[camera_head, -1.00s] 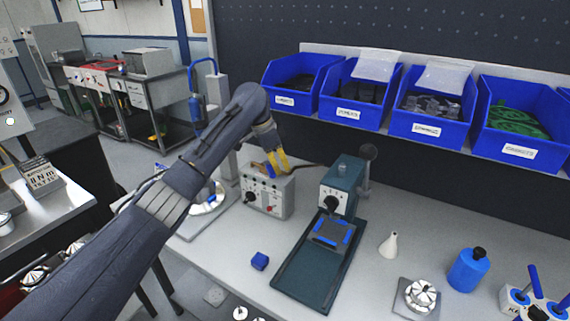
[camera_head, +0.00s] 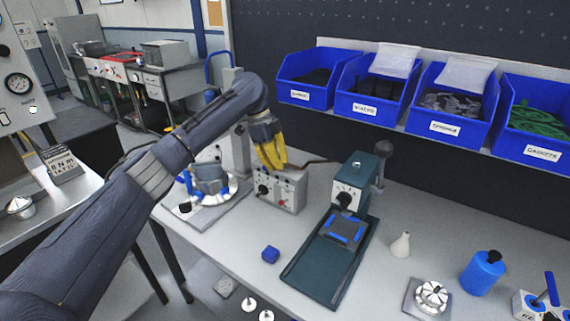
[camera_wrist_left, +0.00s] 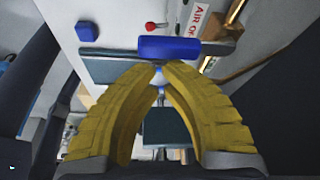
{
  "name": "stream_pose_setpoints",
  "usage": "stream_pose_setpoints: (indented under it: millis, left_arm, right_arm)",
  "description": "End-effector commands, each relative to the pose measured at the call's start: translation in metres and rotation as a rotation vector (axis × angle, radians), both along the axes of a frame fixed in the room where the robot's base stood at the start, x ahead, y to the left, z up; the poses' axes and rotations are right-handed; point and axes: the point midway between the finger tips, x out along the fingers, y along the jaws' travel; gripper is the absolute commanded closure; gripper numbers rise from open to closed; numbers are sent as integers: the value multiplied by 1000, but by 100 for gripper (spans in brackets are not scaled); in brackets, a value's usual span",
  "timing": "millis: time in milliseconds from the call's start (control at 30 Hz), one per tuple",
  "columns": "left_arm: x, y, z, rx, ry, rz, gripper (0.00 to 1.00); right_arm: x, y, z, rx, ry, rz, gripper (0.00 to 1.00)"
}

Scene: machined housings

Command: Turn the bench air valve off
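The air valve's blue lever (camera_wrist_left: 172,47) shows in the left wrist view, lying crosswise just beyond my fingertips. Beside it is a label reading "AIR O", the rest cut off (camera_wrist_left: 198,18). In the head view the small white control box (camera_head: 290,194) has a black knob and a red switch on its front; my fingers hide the lever there. My left gripper (camera_head: 281,167) has yellow fingers over the top of this box. In the wrist view its fingertips (camera_wrist_left: 160,66) are nearly together with nothing between them. Whether they touch the lever is unclear. My right gripper is out of view.
A teal press (camera_head: 351,180) on a dark tray stands right of the box. A round fixture (camera_head: 228,190) is left of it, partly behind my arm. A blue block (camera_head: 270,256) lies in front. Blue bins (camera_head: 370,100) hang on the back wall.

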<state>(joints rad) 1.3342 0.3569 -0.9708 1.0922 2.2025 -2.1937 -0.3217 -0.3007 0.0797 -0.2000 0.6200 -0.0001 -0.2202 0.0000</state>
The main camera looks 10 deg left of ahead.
Motion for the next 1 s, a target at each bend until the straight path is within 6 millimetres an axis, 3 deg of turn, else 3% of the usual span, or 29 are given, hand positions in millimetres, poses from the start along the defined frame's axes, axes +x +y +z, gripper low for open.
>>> stream_pose_setpoints:
  millis: [767, 1000]
  left_arm:
    - [0, 8, 0, 3, 1, 7, 100]
    - [3, 17, 22, 3, -2, 10, 100]
  right_arm:
    - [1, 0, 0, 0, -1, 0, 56]
    - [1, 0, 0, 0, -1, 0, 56]
